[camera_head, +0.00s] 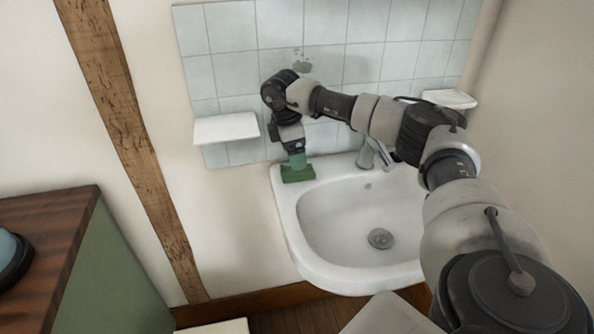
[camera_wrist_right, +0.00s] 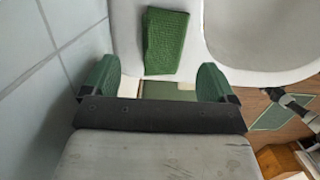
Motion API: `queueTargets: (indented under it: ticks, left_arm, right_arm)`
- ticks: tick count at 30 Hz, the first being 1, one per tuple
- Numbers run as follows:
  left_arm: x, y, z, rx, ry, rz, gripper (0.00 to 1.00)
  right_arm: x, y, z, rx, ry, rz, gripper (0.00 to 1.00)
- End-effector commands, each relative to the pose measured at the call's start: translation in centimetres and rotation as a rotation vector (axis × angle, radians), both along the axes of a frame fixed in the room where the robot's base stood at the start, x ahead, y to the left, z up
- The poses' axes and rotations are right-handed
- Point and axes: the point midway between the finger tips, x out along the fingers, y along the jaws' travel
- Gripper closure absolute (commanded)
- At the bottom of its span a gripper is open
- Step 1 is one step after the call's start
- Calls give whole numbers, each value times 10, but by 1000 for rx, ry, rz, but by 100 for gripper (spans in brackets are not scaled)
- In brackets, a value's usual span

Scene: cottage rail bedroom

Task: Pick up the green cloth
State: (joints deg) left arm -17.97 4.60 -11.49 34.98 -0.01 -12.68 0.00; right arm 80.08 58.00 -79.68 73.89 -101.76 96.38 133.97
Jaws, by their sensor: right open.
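The green cloth (camera_head: 298,175) lies folded on the back left corner of the white sink (camera_head: 291,215). It also shows in the right wrist view (camera_wrist_right: 166,41) as a textured green rectangle on the rim beside the basin. My right gripper (camera_head: 297,160) points down just above the cloth. In the right wrist view its green fingers (camera_wrist_right: 156,80) are apart, with nothing held between them. The cloth shows ahead of the gap between the fingers. I cannot tell whether a finger touches the cloth. My left gripper is not in view.
A tap (camera_head: 368,153) stands on the sink's back edge, under my right arm. White shelves (camera_head: 226,128) and (camera_head: 449,98) jut from the tiled wall (camera_head: 232,75) on both sides. A wood-topped green cabinet (camera_head: 45,235) stands at the left. The basin is empty.

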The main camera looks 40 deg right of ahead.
Motion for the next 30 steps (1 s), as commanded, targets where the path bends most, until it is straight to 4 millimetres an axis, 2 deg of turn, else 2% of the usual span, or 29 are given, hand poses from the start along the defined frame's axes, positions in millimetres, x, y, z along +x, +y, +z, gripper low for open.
queueTargets:
  ticks: [5,12,20,23,30]
  left_arm:
    - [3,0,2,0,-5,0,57]
    - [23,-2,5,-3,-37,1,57]
    - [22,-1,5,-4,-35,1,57]
    - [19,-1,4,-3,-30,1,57]
    - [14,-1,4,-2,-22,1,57]
  right_arm:
    - [-5,-2,-18,-1,3,1,13]
    - [-9,-6,-50,0,1,1,13]
    - [-9,-6,-53,1,0,1,13]
    - [-9,-6,-53,1,0,1,25]
    - [-9,-6,-52,1,0,1,62]
